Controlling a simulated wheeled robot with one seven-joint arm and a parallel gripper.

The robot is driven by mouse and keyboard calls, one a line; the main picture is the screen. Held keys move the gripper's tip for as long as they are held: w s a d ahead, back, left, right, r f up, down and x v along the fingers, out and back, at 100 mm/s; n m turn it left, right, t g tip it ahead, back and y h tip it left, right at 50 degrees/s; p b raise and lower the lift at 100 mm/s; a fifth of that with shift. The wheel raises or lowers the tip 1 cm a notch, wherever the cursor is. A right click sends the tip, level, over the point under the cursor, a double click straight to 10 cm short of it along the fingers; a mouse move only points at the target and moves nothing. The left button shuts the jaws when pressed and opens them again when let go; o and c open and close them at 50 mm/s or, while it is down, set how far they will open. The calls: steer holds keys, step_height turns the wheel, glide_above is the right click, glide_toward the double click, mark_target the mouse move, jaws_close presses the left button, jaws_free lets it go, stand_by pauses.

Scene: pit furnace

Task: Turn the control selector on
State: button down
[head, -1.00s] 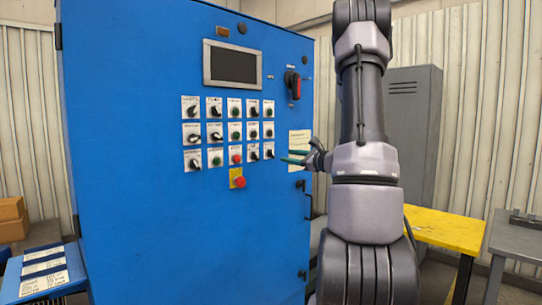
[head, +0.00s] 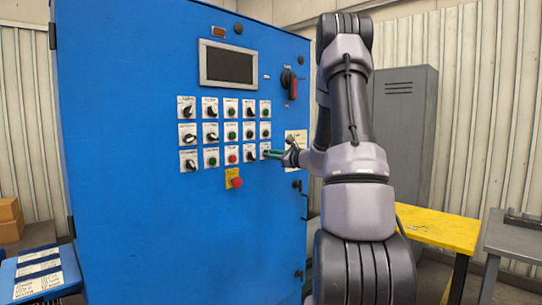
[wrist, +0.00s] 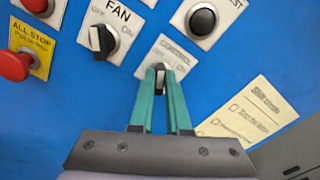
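The control selector (wrist: 160,77) is a small black-and-white knob on a pale label plate in the wrist view. The writing on the plate is blurred. My gripper (wrist: 161,74) has its two green fingers on either side of the knob's handle, close against it, with the tips at the panel. Much of the knob is hidden by the fingers. In the head view my gripper (head: 266,153) is at the right end of the bottom row, fingers close together, and covers the selector.
The FAN selector (wrist: 103,41) is just left, and a round black button (wrist: 202,20) is above right. The red ALL STOP button (wrist: 14,66) is at the far left. A paper checklist (wrist: 247,115) is at the right. A yellow table (head: 440,230) stands right of the cabinet.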

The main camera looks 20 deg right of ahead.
steer(key=shift+m, duration=0.3)
steer(key=m, duration=1.1)
steer(key=shift+d, duration=0.2)
steer(key=shift+m, duration=0.3)
stand_by(0.4)
steer(key=c, duration=0.9)
jaws_free()
steer(key=v, duration=1)
steer(key=shift+s+d, duration=0.15)
steer(key=shift+s, duration=0.15)
